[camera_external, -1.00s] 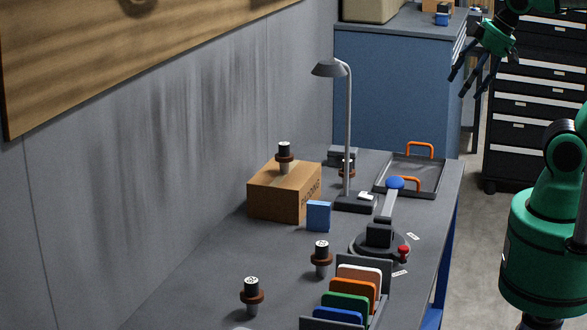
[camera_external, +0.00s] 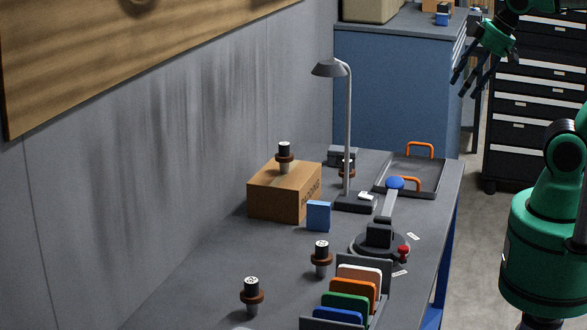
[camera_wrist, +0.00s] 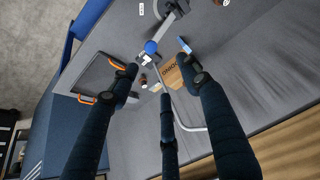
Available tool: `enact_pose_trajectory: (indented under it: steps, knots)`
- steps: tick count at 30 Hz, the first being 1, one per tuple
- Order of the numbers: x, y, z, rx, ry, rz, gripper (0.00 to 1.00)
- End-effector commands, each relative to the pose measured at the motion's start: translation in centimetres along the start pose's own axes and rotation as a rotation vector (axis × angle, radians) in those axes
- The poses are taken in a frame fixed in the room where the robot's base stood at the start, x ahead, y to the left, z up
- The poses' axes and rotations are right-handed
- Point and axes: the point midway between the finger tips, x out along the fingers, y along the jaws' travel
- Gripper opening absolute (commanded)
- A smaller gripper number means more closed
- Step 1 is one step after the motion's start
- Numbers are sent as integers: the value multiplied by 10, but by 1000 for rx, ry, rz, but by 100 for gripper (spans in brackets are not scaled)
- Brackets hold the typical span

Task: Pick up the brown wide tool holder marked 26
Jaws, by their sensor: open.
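Several tool holders with black tops, brown flanges and grey shanks stand on the workbench. In the external view, one holder (camera_external: 284,156) is on top of a cardboard box, one holder (camera_external: 347,170) is partly hidden behind the lamp post, and two more, a middle holder (camera_external: 321,258) and a front holder (camera_external: 251,296), stand on the bare bench. Their top marks are too small to read, so I cannot tell which is 26. My gripper (camera_external: 468,85) is open and empty, high beyond the bench's far right. Its spread fingers (camera_wrist: 160,82) also show in the wrist view.
The cardboard box (camera_external: 272,199), a desk lamp (camera_external: 347,125), a blue box (camera_external: 319,216), an orange-handled tray (camera_external: 432,181), a round fixture with a lever (camera_external: 368,247) and a rack of coloured plates (camera_external: 350,303) crowd the bench (camera_external: 215,265). The grey wall borders its left side.

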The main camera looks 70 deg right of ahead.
Motion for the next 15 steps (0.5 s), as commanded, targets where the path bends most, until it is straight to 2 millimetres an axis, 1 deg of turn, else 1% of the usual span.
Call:
enact_pose_trajectory:
  steps: [8, 11, 15]
  knots:
    - [-1, -1, -3, 1, -2, -1, 48]
    - [-2, -3, -10, 4, -6, -4, 48]
    - [-3, -8, -28, 15, -21, -11, 48]
